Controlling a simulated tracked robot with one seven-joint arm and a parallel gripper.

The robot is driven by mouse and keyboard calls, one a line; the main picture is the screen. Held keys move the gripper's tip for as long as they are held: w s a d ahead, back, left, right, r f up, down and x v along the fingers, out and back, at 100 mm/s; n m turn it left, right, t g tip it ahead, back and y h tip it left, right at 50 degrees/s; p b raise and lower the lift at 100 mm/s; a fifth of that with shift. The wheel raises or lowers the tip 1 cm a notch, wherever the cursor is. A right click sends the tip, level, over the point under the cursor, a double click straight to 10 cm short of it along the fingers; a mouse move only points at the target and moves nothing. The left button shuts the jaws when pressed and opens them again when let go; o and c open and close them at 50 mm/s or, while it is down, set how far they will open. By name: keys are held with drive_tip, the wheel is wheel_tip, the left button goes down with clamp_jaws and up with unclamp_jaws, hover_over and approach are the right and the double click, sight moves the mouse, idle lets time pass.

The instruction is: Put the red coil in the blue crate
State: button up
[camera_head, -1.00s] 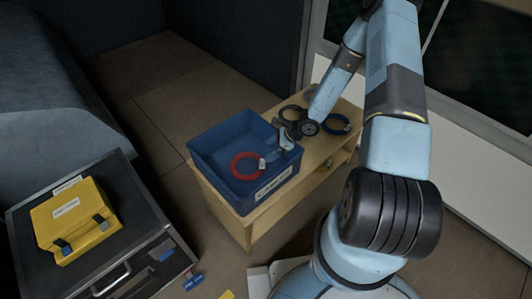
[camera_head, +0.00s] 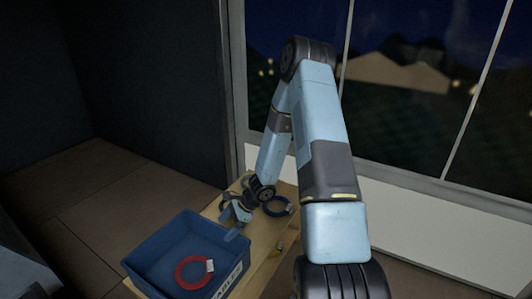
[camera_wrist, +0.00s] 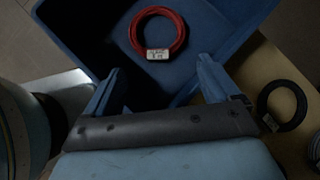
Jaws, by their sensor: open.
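The red coil (camera_head: 180,268) lies inside the blue crate (camera_head: 168,230), apparently flat on its floor, with a white tag on one side. The wrist view shows the coil (camera_wrist: 135,36) ahead of the fingers, with the crate's wall (camera_wrist: 238,22) around it. My gripper (camera_head: 236,214) is at the crate's back right rim. In the wrist view my gripper (camera_wrist: 160,82) has its two blue fingers wide apart with nothing between them. The coil is clear of both fingers. The crate's near edge is cut off in the head view.
The crate stands on a wooden bench (camera_head: 262,250). A blue coil (camera_head: 278,207) lies on the bench beside my wrist. A dark coil (camera_wrist: 265,103) lies right of the crate in the wrist view. A window wall stands behind the arm.

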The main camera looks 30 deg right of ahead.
drive_tip(key=s+r+n+h, duration=0.15)
drive_tip(key=r+n, duration=0.25)
drive_tip(key=r, duration=0.6)
drive_tip(key=s+r+n+h, duration=0.1)
drive_tip(key=s+r+n, duration=0.25)
drive_tip(key=r, duration=0.65)
drive_tip(key=s+r+n+h, duration=0.15)
drive_tip(key=r+n, duration=0.25)
drive_tip(key=r, duration=0.6)
drive_tip(key=s+d+r+n+t+h, duration=0.2)
drive_tip(key=s+r+n, duration=0.1)
drive_tip(key=s+r, duration=0.5)
drive_tip(key=s+d+r+n+t+h, duration=0.2)
drive_tip(key=s+r+n, duration=0.2)
drive_tip(key=s+r, duration=0.5)
drive_tip(key=s, duration=0.3)
drive_tip(key=shift+d, duration=0.4)
